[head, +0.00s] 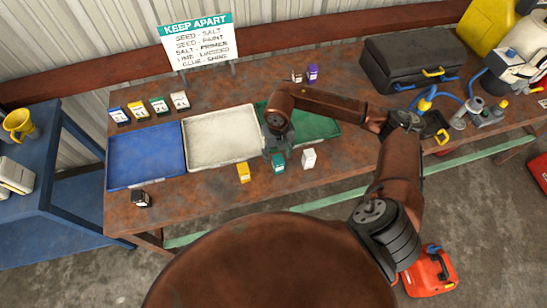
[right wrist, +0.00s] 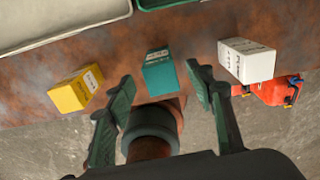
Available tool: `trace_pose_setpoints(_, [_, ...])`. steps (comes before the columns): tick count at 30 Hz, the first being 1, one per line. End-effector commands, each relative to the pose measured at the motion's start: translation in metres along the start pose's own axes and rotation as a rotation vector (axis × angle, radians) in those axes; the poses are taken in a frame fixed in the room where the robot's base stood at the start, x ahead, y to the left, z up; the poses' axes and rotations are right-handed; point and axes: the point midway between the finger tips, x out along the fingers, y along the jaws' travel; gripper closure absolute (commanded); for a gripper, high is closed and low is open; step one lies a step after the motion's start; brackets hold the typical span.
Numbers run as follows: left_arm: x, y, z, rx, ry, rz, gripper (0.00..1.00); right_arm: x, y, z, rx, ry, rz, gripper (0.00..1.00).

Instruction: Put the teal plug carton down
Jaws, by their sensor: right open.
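The teal plug carton (head: 278,162) stands on the rusty bench near its front edge, between a yellow carton (head: 243,172) and a white carton (head: 309,158). In the right wrist view the teal carton (right wrist: 158,71) sits just beyond and between the two fingertips, with bare bench around it. My left gripper is not in view.
Blue (head: 146,156), white (head: 221,138) and green (head: 318,127) trays lie behind. A dark carton (head: 141,198) stands at the front left. Several small cartons line the back below a sign (head: 198,41). A black toolbox (head: 413,62) is at the right. A red can (head: 430,272) stands on the floor.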

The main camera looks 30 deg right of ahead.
Motion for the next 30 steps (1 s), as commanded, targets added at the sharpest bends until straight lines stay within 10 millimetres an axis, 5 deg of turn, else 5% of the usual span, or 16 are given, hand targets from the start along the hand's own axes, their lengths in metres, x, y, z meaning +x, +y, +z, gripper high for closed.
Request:
trace_pose_setpoints(12, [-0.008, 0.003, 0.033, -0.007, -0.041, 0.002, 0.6, 0.035, 0.004, -0.001, -0.009, 0.003, 0.001, 0.51])
trace_pose_setpoints(21, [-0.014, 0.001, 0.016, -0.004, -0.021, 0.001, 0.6, 0.075, 0.001, -0.003, -0.007, 0.003, 0.002, 0.51])
trace_pose_setpoints(30, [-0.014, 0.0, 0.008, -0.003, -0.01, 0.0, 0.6, 0.078, 0.0, -0.003, -0.006, 0.001, 0.002, 0.56])
